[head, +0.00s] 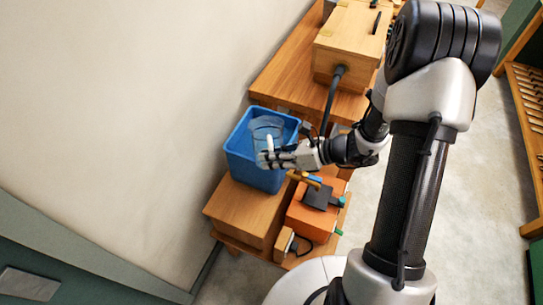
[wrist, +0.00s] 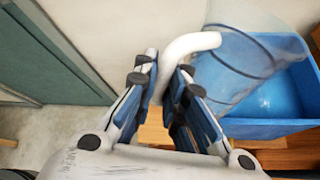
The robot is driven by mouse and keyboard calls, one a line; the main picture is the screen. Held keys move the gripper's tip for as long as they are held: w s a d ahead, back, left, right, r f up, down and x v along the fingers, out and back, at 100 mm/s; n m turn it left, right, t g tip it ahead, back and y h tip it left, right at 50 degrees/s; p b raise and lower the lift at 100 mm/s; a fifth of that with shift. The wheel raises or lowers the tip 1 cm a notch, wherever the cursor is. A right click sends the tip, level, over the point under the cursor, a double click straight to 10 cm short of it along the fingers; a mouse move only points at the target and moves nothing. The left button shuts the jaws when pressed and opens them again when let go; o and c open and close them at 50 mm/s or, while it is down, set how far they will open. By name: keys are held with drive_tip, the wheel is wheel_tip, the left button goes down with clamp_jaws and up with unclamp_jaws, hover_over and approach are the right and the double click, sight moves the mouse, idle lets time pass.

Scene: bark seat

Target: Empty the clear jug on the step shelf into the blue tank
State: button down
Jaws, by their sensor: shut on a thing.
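The clear jug (head: 267,125) is over the open top of the blue tank (head: 258,172), inside its outline in the head view. My gripper (head: 268,157) is shut on the jug's white handle, at the tank's near right side. In the wrist view the handle (wrist: 190,46) passes between the fingers (wrist: 165,90), and the see-through jug body (wrist: 232,62) leans across the tank (wrist: 268,128). The jug looks tilted; how far is hard to tell. I cannot make out any contents in the jug. The visible tank floor is blue, with a small bright speck.
The tank stands on a wooden step shelf (head: 234,210) against the pale wall. An orange box (head: 312,218) with a dark item on top stands close below my gripper. A wooden box (head: 345,40) is on the upper step. A slatted wooden rack (head: 530,100) is at right; floor between is clear.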

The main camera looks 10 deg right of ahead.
sight(270, 142)
drive_tip(key=shift+r+m+g+p, duration=0.35)
drive_tip(key=shift+r+p, duration=0.5)
drive_tip(key=shift+p, duration=0.9)
drive_tip(key=shift+w+r+m+g+p, duration=0.3)
drive_tip(key=shift+r+p, duration=0.35)
drive_tip(key=shift+p, duration=0.85)
drive_tip(key=shift+w+r+m+g+p, duration=0.15)
drive_tip(key=shift+w+r+g+p, duration=0.35)
drive_tip(key=shift+p, duration=0.95)
drive_tip(key=shift+w+r+m+g+p, duration=0.1)
drive_tip(key=shift+r+m+g+p, duration=0.15)
drive_tip(key=shift+r+p, duration=0.9)
drive_tip(key=shift+w+r+m+g+p, duration=0.3)
drive_tip(key=shift+r+p, duration=0.3)
drive_tip(key=shift+p, duration=0.8)
drive_tip(key=shift+w+r+m+g+p, duration=0.3)
drive_tip(key=shift+r+p, duration=0.35)
drive_tip(key=shift+p, duration=0.75)
drive_tip(key=shift+w+r+m+g+p, duration=0.15)
drive_tip(key=shift+w+r+g+p, duration=0.35)
drive_tip(key=shift+p, duration=0.9)
